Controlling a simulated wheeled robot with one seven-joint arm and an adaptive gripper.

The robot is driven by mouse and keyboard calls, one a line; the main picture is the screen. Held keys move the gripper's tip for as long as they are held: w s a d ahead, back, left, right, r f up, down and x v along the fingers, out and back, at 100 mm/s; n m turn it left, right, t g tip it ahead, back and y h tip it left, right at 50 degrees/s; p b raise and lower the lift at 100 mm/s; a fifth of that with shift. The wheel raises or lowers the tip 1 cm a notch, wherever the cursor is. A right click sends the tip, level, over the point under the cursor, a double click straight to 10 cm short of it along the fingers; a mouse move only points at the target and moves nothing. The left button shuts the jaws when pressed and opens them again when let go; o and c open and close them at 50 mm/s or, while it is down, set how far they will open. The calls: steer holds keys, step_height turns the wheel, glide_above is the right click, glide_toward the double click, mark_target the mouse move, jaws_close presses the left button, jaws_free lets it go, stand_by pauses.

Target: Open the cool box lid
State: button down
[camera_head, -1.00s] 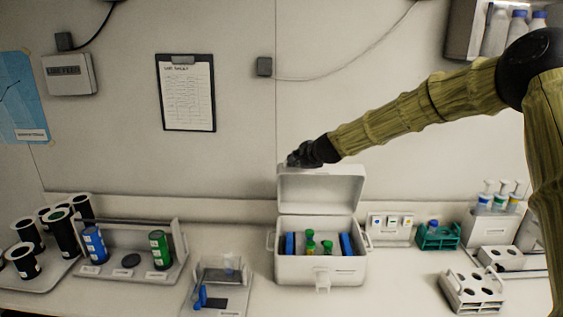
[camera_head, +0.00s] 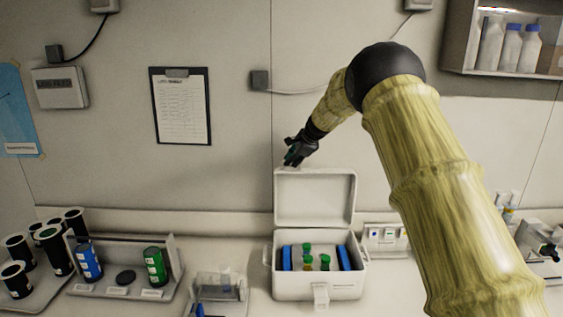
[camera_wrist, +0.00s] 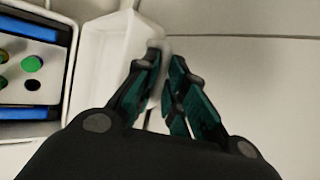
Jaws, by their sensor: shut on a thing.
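The white cool box (camera_head: 290,287) stands on the bench with its lid (camera_head: 314,199) raised upright at the back. Inside are blue packs and several green-capped tubes, also partly visible in the wrist view beside the box wall (camera_wrist: 68,60). My gripper (camera_head: 289,163) is at the top left edge of the lid. In the wrist view my gripper (camera_wrist: 163,62) has its two fingers on either side of the lid's edge (camera_wrist: 112,62), shut on it. The exact contact at the fingertips is partly hidden.
A rack with a blue bottle (camera_head: 88,262) and a green bottle (camera_head: 155,267) stands left of the box, near black cylinders (camera_head: 57,252). A small stand (camera_head: 217,287) is close on the left. A white holder (camera_head: 385,238) is at the right. The wall is close behind.

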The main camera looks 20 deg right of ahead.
steer(key=shift+w+d+f, duration=0.1)
steer(key=shift+w+d, duration=0.3)
steer(key=shift+w, duration=0.05)
steer(key=c, duration=1.5)
jaws_free()
steer(key=shift+s+d, duration=0.1)
steer(key=shift+a, duration=0.2)
steer(key=shift+s+r, duration=0.1)
steer(key=shift+r, duration=0.2)
steer(key=v, duration=1.1)
steer(key=shift+d+r, duration=0.15)
steer(key=shift+d, duration=0.15)
